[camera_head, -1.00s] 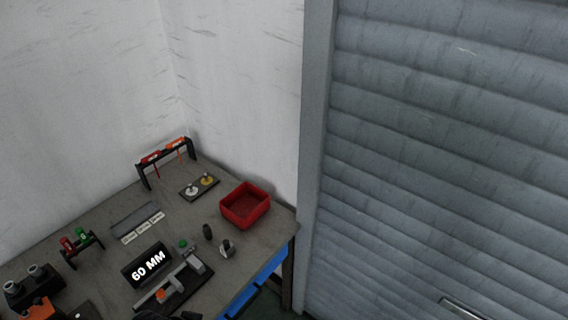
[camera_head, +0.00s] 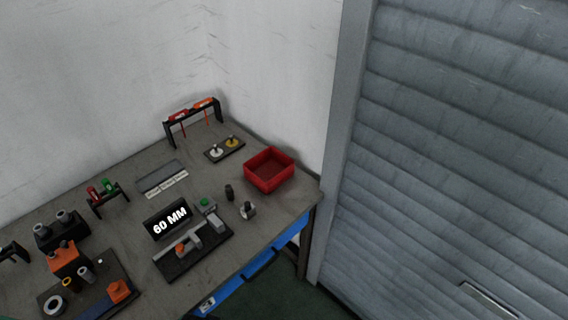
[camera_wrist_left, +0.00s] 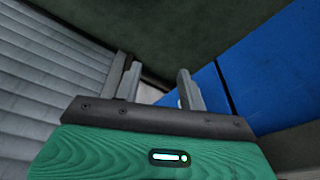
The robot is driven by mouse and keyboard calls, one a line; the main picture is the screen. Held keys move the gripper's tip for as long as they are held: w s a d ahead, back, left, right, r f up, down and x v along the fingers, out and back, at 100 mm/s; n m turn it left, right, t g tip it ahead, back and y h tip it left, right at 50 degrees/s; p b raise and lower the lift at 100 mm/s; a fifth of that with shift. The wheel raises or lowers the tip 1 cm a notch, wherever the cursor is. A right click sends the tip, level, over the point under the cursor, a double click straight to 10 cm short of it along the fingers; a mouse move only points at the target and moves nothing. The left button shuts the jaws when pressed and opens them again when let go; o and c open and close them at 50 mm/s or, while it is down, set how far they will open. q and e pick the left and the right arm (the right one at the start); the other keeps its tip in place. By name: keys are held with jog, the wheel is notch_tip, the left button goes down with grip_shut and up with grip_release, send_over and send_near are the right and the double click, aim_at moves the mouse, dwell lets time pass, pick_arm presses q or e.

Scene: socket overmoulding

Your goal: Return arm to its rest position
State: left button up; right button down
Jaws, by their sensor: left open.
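My left gripper (camera_wrist_left: 160,88) shows in the left wrist view. Its two grey fingers stand apart with nothing between them. The dark green floor (camera_wrist_left: 170,30) lies beyond them, with the blue bench side (camera_wrist_left: 265,65) to the right and the grey shutter (camera_wrist_left: 50,75) to the left. Neither arm nor gripper shows in the head view now. My right gripper is in neither current view.
The grey workbench (camera_head: 130,225) stands against the white walls. It holds a red bin (camera_head: 270,170), a "60 MM" display (camera_head: 168,220), a measuring fixture (camera_head: 193,250), tool racks and several small parts. A grey shutter (camera_head: 460,150) stands to the right; green floor (camera_head: 290,290) lies before the bench.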

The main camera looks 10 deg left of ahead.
pick_arm(q)
jog(key=s+f+b, duration=0.2)
jog(key=s+f, duration=0.2)
jog(key=f, duration=1.1)
jog(key=s+a+f+g+b, duration=0.1)
jog(key=s+a+f+b, duration=0.1)
jog(key=s+f, duration=0.7)
jog(key=s+a+f+b, duration=0.1)
jog(key=s+f+b, duration=0.1)
jog(key=s+f, duration=0.6)
notch_tip(320, 180, down, 4)
jog(key=shift+s+a+r+g, duration=0.15)
jog(key=shift+s+a+g, duration=0.2)
jog(key=shift+a+g, duration=0.05)
